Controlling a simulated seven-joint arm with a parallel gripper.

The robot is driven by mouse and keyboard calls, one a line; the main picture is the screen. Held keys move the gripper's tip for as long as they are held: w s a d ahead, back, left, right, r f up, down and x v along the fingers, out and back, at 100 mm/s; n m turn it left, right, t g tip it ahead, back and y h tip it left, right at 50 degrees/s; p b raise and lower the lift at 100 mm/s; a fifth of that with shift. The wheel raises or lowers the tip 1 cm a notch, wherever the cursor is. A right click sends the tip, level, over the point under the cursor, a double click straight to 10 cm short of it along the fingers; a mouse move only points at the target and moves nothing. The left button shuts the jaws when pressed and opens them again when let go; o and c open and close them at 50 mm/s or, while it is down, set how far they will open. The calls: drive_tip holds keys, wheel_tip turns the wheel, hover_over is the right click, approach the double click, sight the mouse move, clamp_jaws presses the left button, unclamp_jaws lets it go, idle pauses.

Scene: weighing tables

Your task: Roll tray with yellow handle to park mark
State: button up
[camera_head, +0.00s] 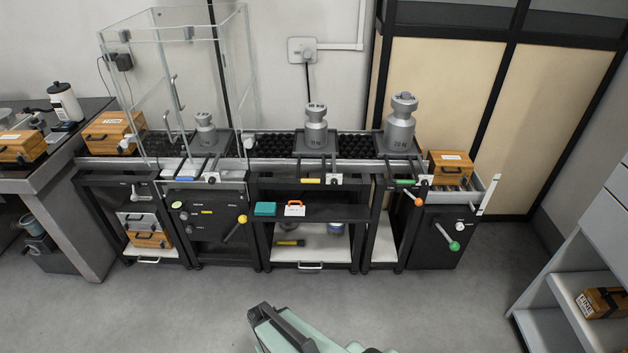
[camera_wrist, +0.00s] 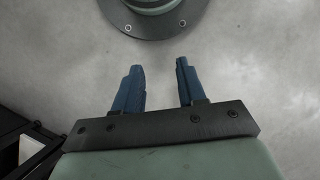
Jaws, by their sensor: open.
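The tray with a yellow handle (camera_head: 310,181) is in the middle of the long bench in the head view. A grey metal weight (camera_head: 316,133) stands upright on it, and its handle bar points to the front. Small white plates with dark marks sit along the bench's front edge, one (camera_head: 334,180) just right of the yellow handle; I cannot tell which mark is the park mark. My gripper (camera_wrist: 160,66) shows in the wrist view with its two blue fingers apart and nothing between them. It is over bare floor, away from the bench.
Similar weights stand left (camera_head: 205,132), by a blue handle and partly behind a glass enclosure (camera_head: 170,80), and right (camera_head: 400,125), by a green handle. Black rollers (camera_head: 270,146) fill the bench between. Levers with yellow (camera_head: 243,219), orange and green knobs stick out in front. The floor ahead is clear.

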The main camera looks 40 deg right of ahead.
drive_tip(key=w+d+r+t+h, duration=0.1)
drive_tip(key=w+d+r+h, duration=0.2)
drive_tip(key=w+d+r, duration=0.5)
drive_tip(key=w+d+r+n+t+h, duration=0.1)
drive_tip(key=w+d+r+t+h, duration=0.25)
drive_tip(key=d, duration=0.75)
drive_tip(key=w+d+r+h, duration=0.3)
drive_tip(key=w+d+r, duration=0.35)
drive_tip(key=d, duration=0.35)
drive_tip(key=w+d+r+n+t+h, duration=0.6)
drive_tip(key=w+r+t, duration=0.1)
drive_tip(key=w+r, duration=0.45)
drive_tip(key=x, duration=1.3)
drive_tip(key=shift+w+d+f, duration=0.15)
drive_tip(key=shift+d+f, duration=0.1)
drive_tip(key=shift+g, duration=0.25)
clamp_jaws()
